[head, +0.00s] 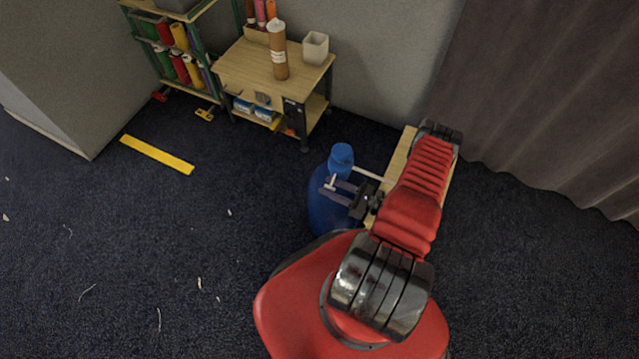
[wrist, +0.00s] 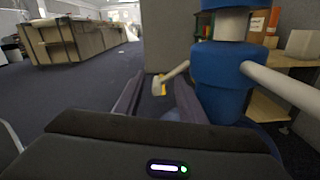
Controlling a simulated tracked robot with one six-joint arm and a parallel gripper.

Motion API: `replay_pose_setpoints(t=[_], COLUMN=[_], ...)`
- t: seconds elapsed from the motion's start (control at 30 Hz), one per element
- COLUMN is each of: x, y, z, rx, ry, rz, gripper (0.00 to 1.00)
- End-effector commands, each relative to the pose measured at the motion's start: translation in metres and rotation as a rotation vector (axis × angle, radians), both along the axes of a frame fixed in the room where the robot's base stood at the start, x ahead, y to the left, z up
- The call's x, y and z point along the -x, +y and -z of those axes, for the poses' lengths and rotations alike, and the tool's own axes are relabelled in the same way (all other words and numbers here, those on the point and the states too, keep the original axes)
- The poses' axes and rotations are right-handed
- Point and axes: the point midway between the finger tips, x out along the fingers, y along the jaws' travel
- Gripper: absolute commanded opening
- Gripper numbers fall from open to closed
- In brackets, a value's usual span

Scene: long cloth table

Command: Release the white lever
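A blue cylindrical device (head: 331,213) with a blue cap stands in front of my arm, to the left of the arm in the head view. In the wrist view its blue body (wrist: 222,82) is at the right. A short white lever (wrist: 174,73) sticks out of it to the left, with a thicker end. The lever also shows small in the head view (head: 332,182). My gripper (wrist: 158,88) is open; its two dark fingers are apart, and the lever's end shows in the gap between them. I see no finger touching it, but cannot tell the exact depth.
A white pipe (wrist: 285,86) leaves the device to the right. A wooden panel (head: 398,154) stands behind my arm. A small wooden cart (head: 243,65) with a brown bottle (head: 279,55) is further back. A yellow floor strip (head: 157,154) lies left. The dark carpet at left is mostly clear.

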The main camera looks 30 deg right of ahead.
Motion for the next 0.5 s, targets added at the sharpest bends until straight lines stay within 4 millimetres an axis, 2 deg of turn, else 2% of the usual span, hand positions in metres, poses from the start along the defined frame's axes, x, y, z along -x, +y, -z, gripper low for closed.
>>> replay_pose_setpoints(t=[0.3, 0.5], x=[-0.029, -0.035], y=[0.018, 0.021], z=[0.0, 0.0], rx=[0.0, -0.001], ry=[-0.001, -0.001], rz=[-0.003, -0.001], gripper=[0.37, 0.37])
